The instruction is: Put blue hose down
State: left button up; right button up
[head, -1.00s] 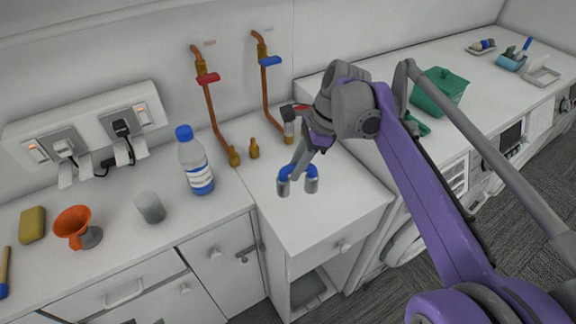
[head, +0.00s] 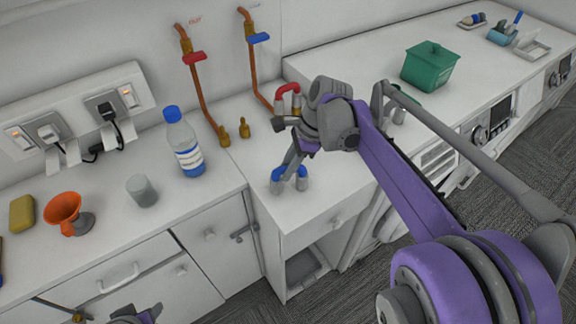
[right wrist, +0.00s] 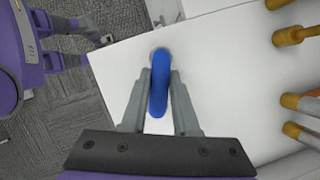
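The blue hose is a short bent piece with grey ends. In the right wrist view the blue hose (right wrist: 158,92) sits between the two fingers of my right gripper (right wrist: 161,78), which are close against both sides. In the head view the blue hose (head: 302,172) is below my right gripper (head: 289,170), upright with its ends down, at or just above the white counter (head: 325,190); I cannot tell whether it touches. The gripper hides the hose's middle. Part of my left gripper (head: 138,315) shows at the bottom edge; its fingers are unclear.
A red hose (head: 288,88) stands behind my right gripper, near copper pipes with a red valve (head: 194,57) and a blue valve (head: 258,38). A bottle (head: 184,145), grey cup (head: 142,190) and orange funnel (head: 62,208) stand left. A green box (head: 430,66) stands right.

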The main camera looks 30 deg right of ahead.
jog(key=o, duration=0.4)
jog(key=shift+o, duration=0.2)
jog(key=v, duration=1.2)
jog(key=shift+p, duration=0.35)
jog(key=shift+r, duration=0.15)
